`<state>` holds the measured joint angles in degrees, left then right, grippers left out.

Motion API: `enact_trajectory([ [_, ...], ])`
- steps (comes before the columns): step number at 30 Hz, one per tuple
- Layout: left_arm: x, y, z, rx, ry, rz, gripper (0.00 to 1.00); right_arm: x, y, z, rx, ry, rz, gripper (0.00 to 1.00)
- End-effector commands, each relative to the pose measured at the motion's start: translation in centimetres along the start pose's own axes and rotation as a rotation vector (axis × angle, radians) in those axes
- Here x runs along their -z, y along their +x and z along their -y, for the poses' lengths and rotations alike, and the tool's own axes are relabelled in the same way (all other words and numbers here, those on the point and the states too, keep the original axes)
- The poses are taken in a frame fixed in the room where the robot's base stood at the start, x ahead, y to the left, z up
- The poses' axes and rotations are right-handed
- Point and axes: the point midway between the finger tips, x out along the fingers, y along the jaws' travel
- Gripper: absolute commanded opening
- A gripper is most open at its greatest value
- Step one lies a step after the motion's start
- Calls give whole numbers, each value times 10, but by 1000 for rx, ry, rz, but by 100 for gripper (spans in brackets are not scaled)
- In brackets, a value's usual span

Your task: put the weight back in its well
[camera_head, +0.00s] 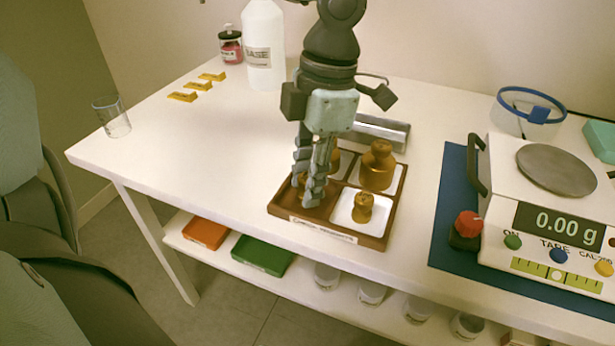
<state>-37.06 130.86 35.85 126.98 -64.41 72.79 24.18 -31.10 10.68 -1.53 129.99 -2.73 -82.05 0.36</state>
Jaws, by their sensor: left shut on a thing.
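The wooden tray (283,213) has square wells with pale floors and a paper label on its front edge. My left gripper (307,190) points down over the front-left well, its fingers shut on a brass weight (327,195). The fingers hide most of this weight, and I cannot tell whether it touches the well floor. A large brass weight (378,166) stands in the back-right well and a small one (363,208) in the front-right well. My right gripper is not in view.
A balance (540,215) reading 0.00 g stands on a blue mat (445,230) at the right, its pan (556,170) empty. A metal bar-like piece (380,131) lies behind the tray. A white bottle (264,45) and a glass (112,117) stand farther left. The table left of the tray is clear.

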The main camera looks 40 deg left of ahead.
Motion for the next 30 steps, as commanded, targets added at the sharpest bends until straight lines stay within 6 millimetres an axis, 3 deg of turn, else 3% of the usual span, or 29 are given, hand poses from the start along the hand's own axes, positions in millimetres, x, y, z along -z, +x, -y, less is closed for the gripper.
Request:
enact_trajectory([
  [1,0,1,0,-1,0,0,0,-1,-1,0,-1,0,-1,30],
  [2,0,0,0,0,0,0,30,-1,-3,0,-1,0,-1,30],
  [6,0,0,0,0,0,0,48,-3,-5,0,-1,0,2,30],
  [18,0,-3,0,0,0,0,49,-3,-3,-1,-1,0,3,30],
  [20,1,-6,0,0,0,0,49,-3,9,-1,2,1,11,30],
  [30,-1,-80,-1,-4,0,4,49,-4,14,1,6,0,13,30],
])
